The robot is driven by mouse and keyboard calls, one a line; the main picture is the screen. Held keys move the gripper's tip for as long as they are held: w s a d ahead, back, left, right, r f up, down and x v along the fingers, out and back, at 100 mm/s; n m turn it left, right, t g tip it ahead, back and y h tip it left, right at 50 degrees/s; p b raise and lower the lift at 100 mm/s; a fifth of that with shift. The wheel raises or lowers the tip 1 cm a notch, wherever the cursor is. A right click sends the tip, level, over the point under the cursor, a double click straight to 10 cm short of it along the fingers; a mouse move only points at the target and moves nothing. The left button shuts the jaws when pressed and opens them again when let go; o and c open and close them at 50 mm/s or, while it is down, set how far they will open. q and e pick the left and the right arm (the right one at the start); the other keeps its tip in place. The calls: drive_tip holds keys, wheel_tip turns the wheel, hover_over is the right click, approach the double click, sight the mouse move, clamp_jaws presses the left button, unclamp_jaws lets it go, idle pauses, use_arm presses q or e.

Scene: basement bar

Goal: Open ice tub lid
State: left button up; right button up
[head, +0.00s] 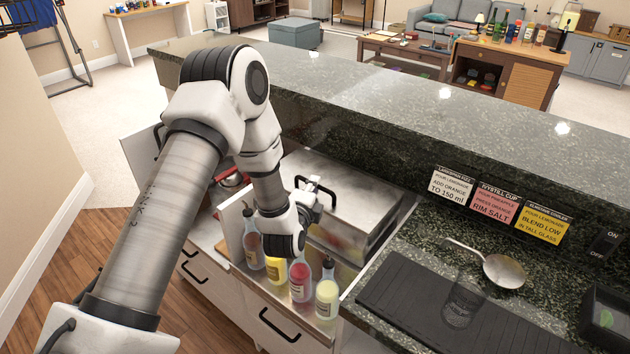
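The ice tub has a flat stainless steel lid (362,195) with a black bar handle (327,186) near its left side. The lid appears to lie over the tub, behind a row of bottles. My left gripper (314,204) is at the handle, its fingers pointing toward it. The wrist and fingers overlap there, so I cannot tell whether the fingers are around the handle or only beside it. The lid's near left part is hidden by my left arm. My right gripper is not in view.
Several bottles stand in front of the tub, including a red one (300,280) and a pale yellow one (327,294). A raised granite counter (450,120) runs behind.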

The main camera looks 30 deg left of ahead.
use_arm(q)
drive_tip(key=shift+w+a, duration=0.25)
drive_tip(key=shift+w, duration=0.4)
drive_tip(key=shift+w+a+f, duration=0.1)
drive_tip(key=shift+w+f, duration=0.15)
drive_tip(key=shift+w, duration=0.05)
drive_tip(key=shift+s, duration=0.1)
clamp_jaws()
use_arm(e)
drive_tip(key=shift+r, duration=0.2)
use_arm(q)
drive_tip(key=shift+r, duration=0.1)
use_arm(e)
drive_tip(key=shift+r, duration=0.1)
